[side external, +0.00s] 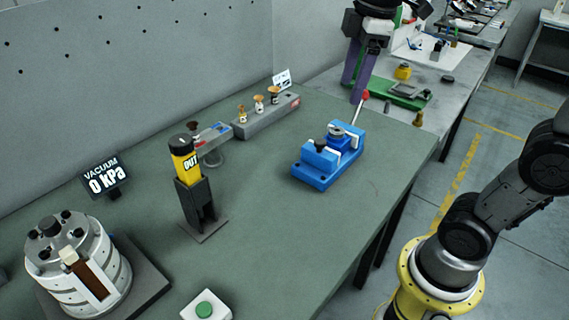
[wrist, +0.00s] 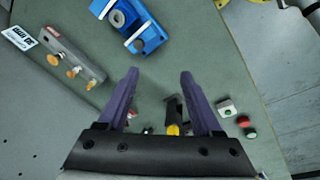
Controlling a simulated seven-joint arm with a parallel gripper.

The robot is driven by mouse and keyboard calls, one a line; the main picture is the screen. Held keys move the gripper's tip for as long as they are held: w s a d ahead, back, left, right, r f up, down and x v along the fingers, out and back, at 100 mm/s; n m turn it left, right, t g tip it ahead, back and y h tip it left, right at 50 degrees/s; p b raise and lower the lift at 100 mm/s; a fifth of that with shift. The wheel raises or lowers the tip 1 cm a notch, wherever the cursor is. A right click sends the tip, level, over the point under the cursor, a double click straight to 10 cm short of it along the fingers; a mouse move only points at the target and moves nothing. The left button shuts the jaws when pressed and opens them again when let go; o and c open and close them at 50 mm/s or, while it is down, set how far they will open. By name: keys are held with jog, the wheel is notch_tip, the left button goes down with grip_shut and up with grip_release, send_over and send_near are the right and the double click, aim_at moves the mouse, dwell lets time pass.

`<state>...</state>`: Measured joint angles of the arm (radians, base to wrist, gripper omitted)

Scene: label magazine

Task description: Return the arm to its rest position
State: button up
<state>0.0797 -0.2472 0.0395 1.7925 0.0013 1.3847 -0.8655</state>
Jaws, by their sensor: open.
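My gripper (side external: 355,88) hangs at the top of the side external view, behind the blue vise. Its two purple fingers stand apart, with nothing held. In the wrist view the gripper (wrist: 159,72) shows open, with bare green table between its fingertips. The blue vise (side external: 316,168) with a red-knobbed lever sits on the table, apart from the gripper. The vise also shows at the top of the wrist view (wrist: 150,40). The yellow label magazine marked OUT (side external: 184,165) stands upright on a black stand. It is partly hidden behind the right finger in the wrist view.
A grey block (side external: 266,120) holds several suction cups. A vacuum display (side external: 106,180) reads 0 kPa. A round metal unit (side external: 75,265) and a green button box (side external: 206,308) stand near the front. A second bench (side external: 440,95) with tools lies behind. The middle of the green table is clear.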

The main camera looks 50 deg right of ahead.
jog(key=s+a+f+m+t, duration=0.2)
jog(key=s+f+m+t, duration=0.1)
jog(key=s+f+m, duration=0.6)
jog(key=shift+s+f+t, duration=0.3)
jog(key=shift+s+f, duration=0.3)
jog(key=shift+s, duration=0.3)
